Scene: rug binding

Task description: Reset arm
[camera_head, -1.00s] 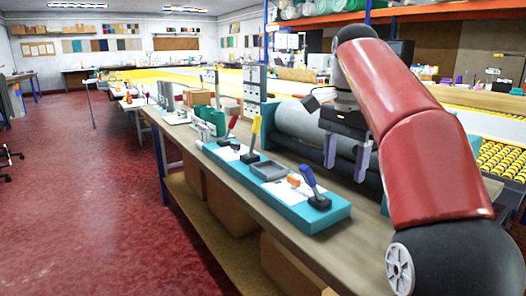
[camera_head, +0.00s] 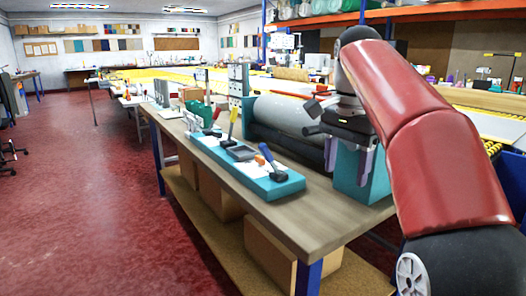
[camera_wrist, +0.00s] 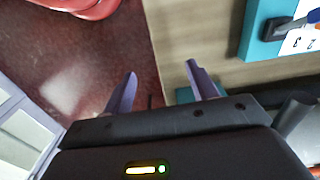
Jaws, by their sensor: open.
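My gripper (camera_head: 348,165) hangs from my bent red arm on the right of the head view, fingers down. Its two purple fingers are apart, with nothing seen between them. It is above the right part of the workbench (camera_head: 318,215), in front of the teal end of the roller unit (camera_head: 347,180). In the wrist view, the open fingers (camera_wrist: 160,75) show over the red floor and the wooden bench top (camera_wrist: 195,30). The teal board (camera_head: 275,186) with upright handles lies on the bench, left of my gripper and apart from it.
A large grey roller (camera_head: 290,115) lies along the back of the bench. Cardboard boxes (camera_head: 272,250) sit on the shelf below. A blue bench leg (camera_head: 308,278) stands at the near corner. The red floor (camera_head: 90,200) at left is mostly clear.

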